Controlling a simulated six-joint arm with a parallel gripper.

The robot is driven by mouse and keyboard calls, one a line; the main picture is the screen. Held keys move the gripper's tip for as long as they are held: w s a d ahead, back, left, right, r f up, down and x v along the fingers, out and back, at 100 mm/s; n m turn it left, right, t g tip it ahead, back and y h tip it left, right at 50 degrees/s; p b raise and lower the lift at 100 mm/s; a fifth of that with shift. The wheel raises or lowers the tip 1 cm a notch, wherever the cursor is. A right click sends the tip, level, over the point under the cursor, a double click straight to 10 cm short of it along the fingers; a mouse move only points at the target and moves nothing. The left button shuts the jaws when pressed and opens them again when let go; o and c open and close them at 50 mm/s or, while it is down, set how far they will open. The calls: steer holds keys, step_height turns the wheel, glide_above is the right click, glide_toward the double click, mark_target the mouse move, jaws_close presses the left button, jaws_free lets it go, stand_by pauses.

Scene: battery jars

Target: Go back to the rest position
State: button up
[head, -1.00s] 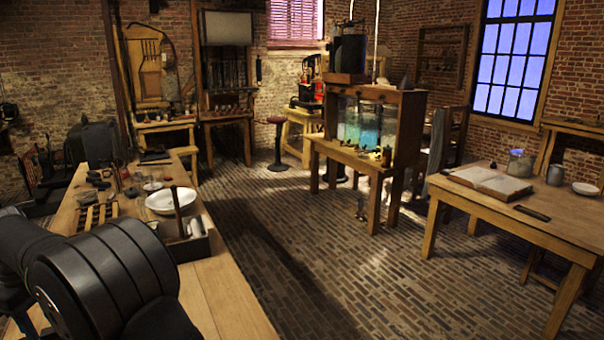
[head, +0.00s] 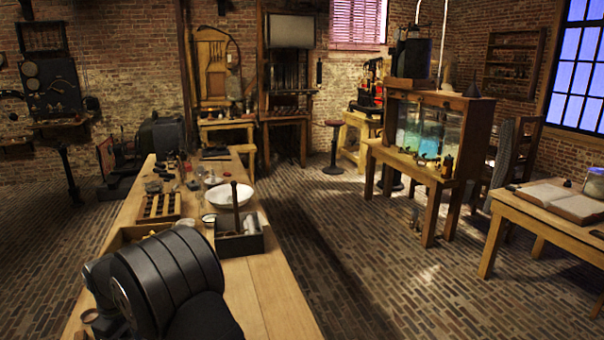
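My black arm (head: 168,278) shows in the lower left of the head view, low over the near end of the long wooden workbench (head: 280,295). Only its rounded dark links show. My gripper is not visible, so its fingers and anything in them are hidden. The glass battery jars (head: 430,130) with blue-green liquid stand in a wooden cabinet (head: 470,130) on a stand, across the floor from the bench.
On the bench are a white bowl (head: 230,196), a dark box (head: 238,240) with an upright rod, and a slotted wooden rack (head: 158,207). A table with an open book (head: 565,200) stands at right. The brick floor (head: 350,260) between is clear.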

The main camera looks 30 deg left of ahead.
steer(key=shift+r, duration=0.1)
step_height(320, 180, up, 17)
step_height(320, 180, down, 17)
steer(key=shift+f, duration=0.1)
steer(key=shift+m, duration=0.3)
steer(key=m, duration=0.6)
steer(key=shift+r+m, duration=0.2)
steer(key=shift+m, duration=0.3)
step_height(320, 180, up, 11)
stand_by(0.4)
